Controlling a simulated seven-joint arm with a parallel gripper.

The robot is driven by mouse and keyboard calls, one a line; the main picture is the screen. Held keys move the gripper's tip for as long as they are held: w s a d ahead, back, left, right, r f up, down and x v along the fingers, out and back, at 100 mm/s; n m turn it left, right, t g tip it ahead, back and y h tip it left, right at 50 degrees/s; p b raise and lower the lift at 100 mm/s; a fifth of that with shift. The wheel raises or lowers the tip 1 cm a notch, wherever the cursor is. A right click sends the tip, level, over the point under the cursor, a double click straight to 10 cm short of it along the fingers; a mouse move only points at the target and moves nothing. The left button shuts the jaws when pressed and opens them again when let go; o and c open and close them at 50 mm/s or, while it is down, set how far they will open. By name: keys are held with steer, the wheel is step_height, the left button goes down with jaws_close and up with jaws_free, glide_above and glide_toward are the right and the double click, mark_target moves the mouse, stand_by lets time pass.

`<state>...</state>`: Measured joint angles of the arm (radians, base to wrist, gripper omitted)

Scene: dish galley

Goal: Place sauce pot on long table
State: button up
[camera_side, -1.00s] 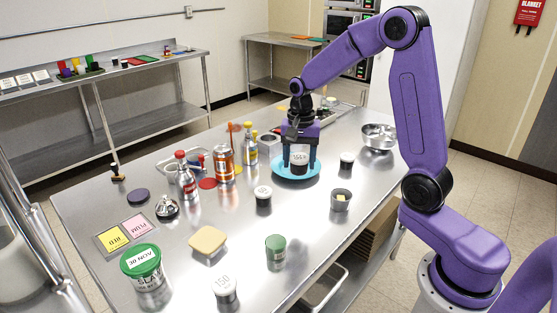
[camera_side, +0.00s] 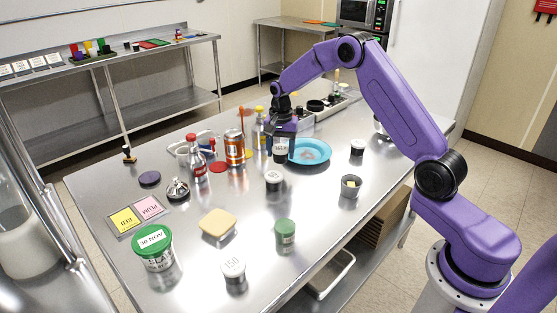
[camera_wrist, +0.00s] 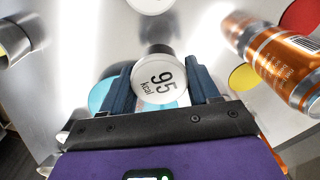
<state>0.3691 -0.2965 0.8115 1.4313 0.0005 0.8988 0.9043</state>
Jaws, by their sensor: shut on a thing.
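A small dark sauce pot with a white lid (camera_side: 281,152) is in my gripper (camera_side: 281,145), just left of the blue plate (camera_side: 318,155). In the wrist view its lid (camera_wrist: 158,80) reads "95 kcal" and sits between my two blue fingers. The fingers are shut on the pot from both sides. I cannot tell whether its base touches the steel table (camera_side: 205,290). A similar white-lidded pot (camera_side: 274,178) stands just in front of it on the table.
An orange can (camera_side: 234,148) and a red-capped bottle (camera_side: 196,160) stand to the left. Another pot (camera_side: 357,147) and a small cup (camera_side: 350,186) stand to the right.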

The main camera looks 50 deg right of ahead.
mark_target(278, 160)
steer(key=shift+w+d+f, duration=0.1)
steer(key=shift+w+f, duration=0.55)
steer(key=shift+f, duration=1.6)
steer(key=shift+f, duration=0.15)
steer(key=o, duration=1.1)
steer(key=shift+c, duration=0.2)
